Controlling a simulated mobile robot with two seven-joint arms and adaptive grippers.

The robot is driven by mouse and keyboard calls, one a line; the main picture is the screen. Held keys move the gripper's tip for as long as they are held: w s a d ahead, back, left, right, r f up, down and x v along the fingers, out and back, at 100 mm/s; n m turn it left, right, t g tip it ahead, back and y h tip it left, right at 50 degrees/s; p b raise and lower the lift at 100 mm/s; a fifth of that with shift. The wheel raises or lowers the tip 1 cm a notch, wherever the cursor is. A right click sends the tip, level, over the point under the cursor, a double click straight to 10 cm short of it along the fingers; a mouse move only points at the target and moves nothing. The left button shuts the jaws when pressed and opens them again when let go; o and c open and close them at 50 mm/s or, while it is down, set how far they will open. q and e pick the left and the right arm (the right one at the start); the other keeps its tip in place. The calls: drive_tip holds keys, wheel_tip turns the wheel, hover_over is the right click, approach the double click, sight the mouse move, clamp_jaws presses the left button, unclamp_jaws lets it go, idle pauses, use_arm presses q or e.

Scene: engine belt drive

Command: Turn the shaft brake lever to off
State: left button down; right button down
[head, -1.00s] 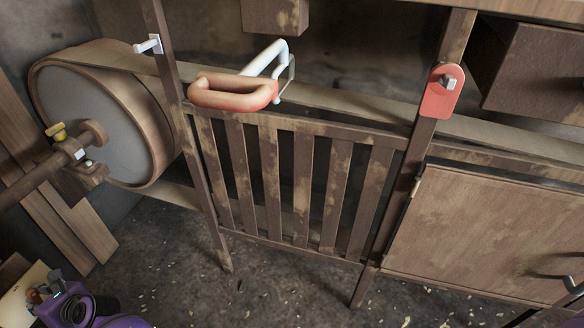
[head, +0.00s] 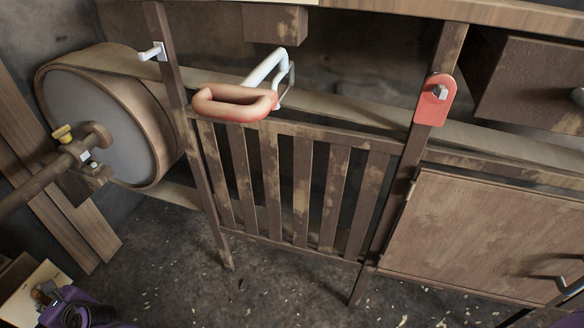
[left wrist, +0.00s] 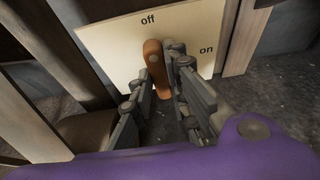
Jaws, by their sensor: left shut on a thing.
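The shaft brake plate (left wrist: 110,40) is cream, with "off" printed at its top and "on" at its right. The orange-brown brake lever (left wrist: 154,62) stands nearly upright on it, its upper end just below "off". My left gripper (left wrist: 165,75) is shut on the lever, with fingers on both sides of it. In the head view the purple left gripper (head: 46,292) is at the bottom left, over the plate (head: 22,304); I cannot make out the lever there. My right gripper does not show clearly.
A closed cabinet door (head: 480,235) is at the right. The floor in front is clear.

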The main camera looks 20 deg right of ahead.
use_arm(q)
drive_tip(key=c, duration=1.7)
unclamp_jaws()
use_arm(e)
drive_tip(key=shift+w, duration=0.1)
use_arm(q)
drive_tip(key=v, duration=0.7)
drive_tip(key=shift+s+d+r, duration=0.1)
drive_tip(key=shift+d+r, duration=0.05)
drive_tip(key=shift+r, duration=0.05)
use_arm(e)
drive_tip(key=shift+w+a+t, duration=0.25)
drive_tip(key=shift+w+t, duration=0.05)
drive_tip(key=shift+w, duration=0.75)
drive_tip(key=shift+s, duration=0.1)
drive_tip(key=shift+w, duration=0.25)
